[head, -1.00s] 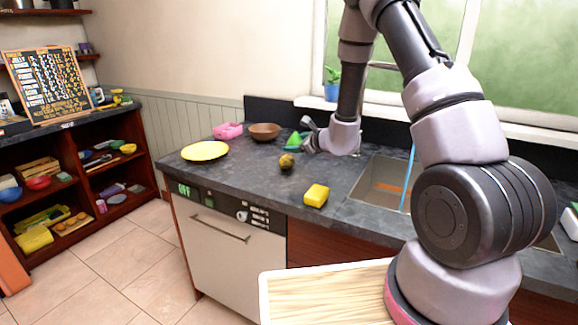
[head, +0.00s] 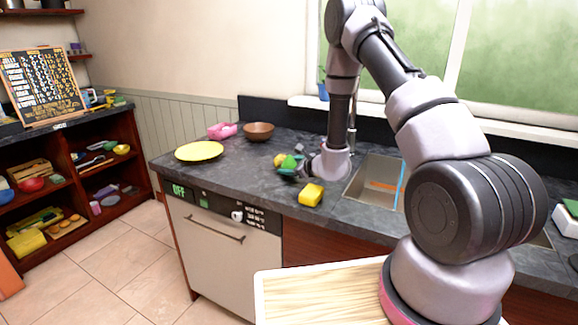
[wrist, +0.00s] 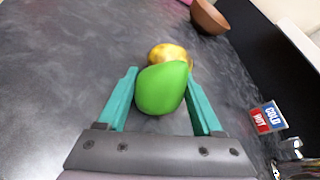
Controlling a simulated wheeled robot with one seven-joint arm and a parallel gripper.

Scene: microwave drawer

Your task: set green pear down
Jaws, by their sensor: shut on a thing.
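My gripper (head: 287,168) is shut on the green pear (wrist: 161,88), which sits between the two teal fingers in the wrist view. In the head view the pear (head: 289,162) is at the counter, partly hidden by the fingers. A yellow fruit (wrist: 171,54) lies just beyond the pear in the wrist view, partly covered by it. The yellow fruit also shows left of the pear in the head view (head: 279,159). I cannot tell whether the pear touches the counter or the fruit.
The dark counter (head: 225,178) holds a yellow plate (head: 199,151), a brown bowl (head: 258,131), a pink item (head: 222,130) and a yellow sponge (head: 311,195). A sink (head: 362,190) lies to the right. Bare counter lies between plate and sponge.

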